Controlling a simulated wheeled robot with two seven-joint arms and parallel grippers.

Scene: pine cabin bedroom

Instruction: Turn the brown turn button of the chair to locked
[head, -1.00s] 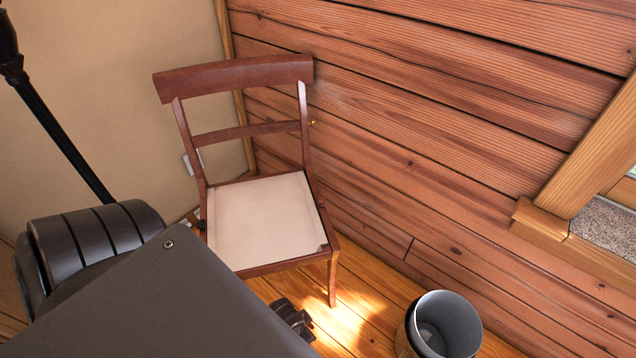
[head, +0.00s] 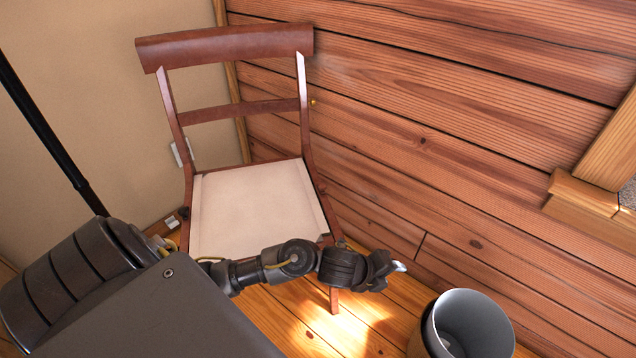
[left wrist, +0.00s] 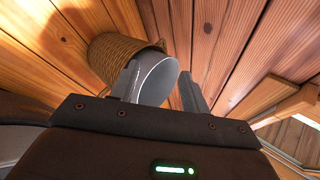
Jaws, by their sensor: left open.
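The brown wooden chair (head: 225,42) with a pale seat (head: 250,205) stands against the plank wall in the head view. A small dark knob (head: 183,212) shows at the left side of the seat. I cannot tell whether it is the brown turn button, and no turn button is clear enough to read its position. My left gripper (head: 398,267) is to the right of the seat's front corner, apart from the chair and pointing right. In the left wrist view its two fingers (left wrist: 157,88) are apart with nothing held between them. My right gripper is not in view.
A grey bin (head: 472,322) inside a wicker basket stands on the floor at the lower right. It also shows beyond the fingers in the left wrist view (left wrist: 158,78). A wooden window frame (head: 590,200) is at the right. Some sunlit floor (head: 340,318) is clear before the chair.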

